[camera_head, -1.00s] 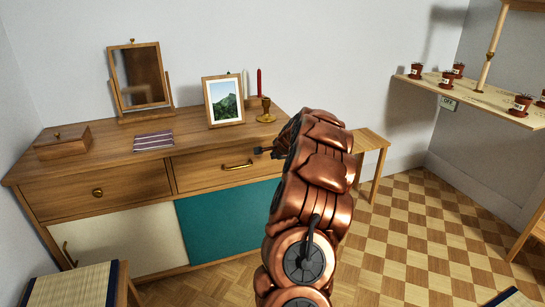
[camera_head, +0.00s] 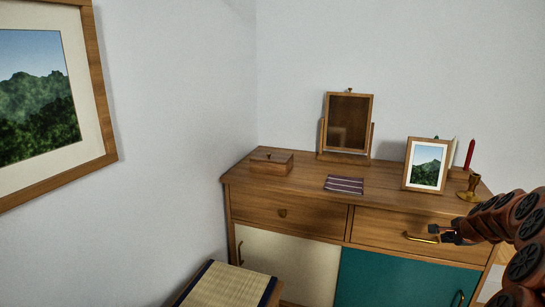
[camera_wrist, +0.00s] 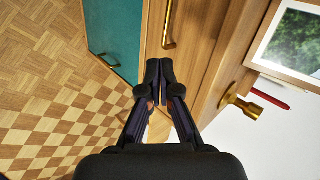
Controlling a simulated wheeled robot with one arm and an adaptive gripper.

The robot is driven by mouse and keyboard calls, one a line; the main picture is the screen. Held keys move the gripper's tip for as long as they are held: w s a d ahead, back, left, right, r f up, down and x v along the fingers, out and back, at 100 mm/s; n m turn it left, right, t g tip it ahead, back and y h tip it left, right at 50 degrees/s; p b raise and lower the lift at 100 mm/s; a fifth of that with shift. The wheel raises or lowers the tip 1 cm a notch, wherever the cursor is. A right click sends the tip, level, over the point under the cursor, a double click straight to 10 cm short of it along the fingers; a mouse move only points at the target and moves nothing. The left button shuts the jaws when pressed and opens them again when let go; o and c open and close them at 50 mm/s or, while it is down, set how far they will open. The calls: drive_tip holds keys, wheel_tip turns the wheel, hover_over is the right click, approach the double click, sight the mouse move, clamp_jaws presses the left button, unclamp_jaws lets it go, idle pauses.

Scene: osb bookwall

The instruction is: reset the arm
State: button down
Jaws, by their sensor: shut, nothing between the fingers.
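My gripper (camera_head: 440,233) is at the right of the head view, in front of the right drawer of the wooden cabinet (camera_head: 300,214), with the brass bar handle (camera_head: 421,238) close beside it in the picture. I cannot tell whether they touch. In the wrist view my gripper (camera_wrist: 160,70) has its two dark fingers together with nothing between them. My copper-coloured arm runs out of the head view at the right edge.
On the cabinet are a small wooden box (camera_head: 272,163), a mirror (camera_head: 347,124), a striped cloth (camera_head: 344,185), a framed photo (camera_head: 426,165) and a brass candlestick (camera_head: 470,187) with a red candle (camera_head: 469,154). A woven-topped stool (camera_head: 228,286) stands in front. Patterned floor (camera_wrist: 50,80) shows clear.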

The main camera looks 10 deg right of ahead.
drive_tip(key=s+a+r+n+g+y, duration=0.15)
drive_tip(key=a+n, duration=0.25)
drive_tip(key=a, duration=0.9)
drive_tip(key=s+a+n+g+y, duration=0.1)
drive_tip(key=a+n+y, duration=0.25)
drive_tip(key=a, duration=0.95)
drive_tip(key=s+a+n+g, duration=0.3)
drive_tip(key=s+a+n, duration=0.3)
drive_tip(key=s+a, duration=0.65)
drive_tip(key=s+a+f+n+g+h, duration=0.1)
drive_tip(key=s+a+n+g, duration=0.25)
drive_tip(key=s, duration=0.85)
drive_tip(key=s+a+f+n+g+h, duration=0.1)
drive_tip(key=s+a+n+g, duration=0.2)
drive_tip(key=s, duration=0.9)
wheel_tip(320, 180, up, 21)
drive_tip(key=n+t+p, duration=0.1)
drive_tip(key=p, duration=1.8)
drive_tip(key=shift+a+t+p, duration=0.15)
drive_tip(key=shift+t+p, duration=0.25)
